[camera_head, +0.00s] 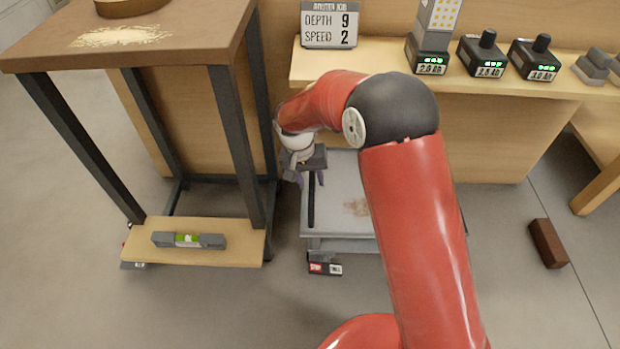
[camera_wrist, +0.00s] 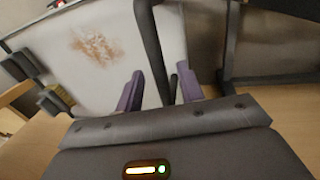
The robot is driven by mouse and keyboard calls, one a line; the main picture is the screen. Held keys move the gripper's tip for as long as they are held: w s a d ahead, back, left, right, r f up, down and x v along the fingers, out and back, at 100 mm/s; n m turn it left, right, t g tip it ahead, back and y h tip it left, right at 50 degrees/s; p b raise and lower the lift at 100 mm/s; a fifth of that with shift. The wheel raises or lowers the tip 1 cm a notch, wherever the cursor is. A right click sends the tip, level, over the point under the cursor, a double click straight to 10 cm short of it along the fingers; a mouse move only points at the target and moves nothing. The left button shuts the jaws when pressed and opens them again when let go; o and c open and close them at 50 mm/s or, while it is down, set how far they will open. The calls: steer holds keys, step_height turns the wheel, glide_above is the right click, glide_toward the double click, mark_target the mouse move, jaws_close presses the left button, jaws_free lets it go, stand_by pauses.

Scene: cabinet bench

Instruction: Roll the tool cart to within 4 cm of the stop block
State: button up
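The tool cart (camera_head: 345,195) has a pale grey top with a brown smudge and stands on the floor in front of the bench, partly behind my arm. Its dark handle bar (camera_head: 311,205) runs along its left side. My gripper (camera_head: 310,179) points down over the far part of that bar. In the wrist view my gripper's purple fingers (camera_wrist: 158,88) are apart, and the handle bar (camera_wrist: 150,45) passes between them, with gaps showing. The stop block is likely the brown block (camera_head: 548,243) on the floor at the right, well apart from the cart.
A wooden-topped table (camera_head: 175,45) with dark legs stands close left of the cart, with a spirit level (camera_head: 188,240) on its low shelf. The bench (camera_head: 375,62) behind holds a sign and several chargers. Floor between cart and brown block looks clear.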

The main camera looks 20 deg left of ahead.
jaws_close()
steer(key=shift+d, duration=0.1)
steer(key=w+d, duration=0.3)
steer(key=d, duration=1)
steer(key=w+d+p, duration=0.1)
steer(key=w+d, duration=0.2)
steer(key=d, duration=1)
steer(key=w+d+p, duration=0.1)
steer(key=w+d, duration=0.2)
steer(key=d, duration=1)
steer(key=shift+w, duration=0.15)
steer(key=shift+d, duration=0.15)
jaws_free()
steer(key=shift+d, duration=0.1)
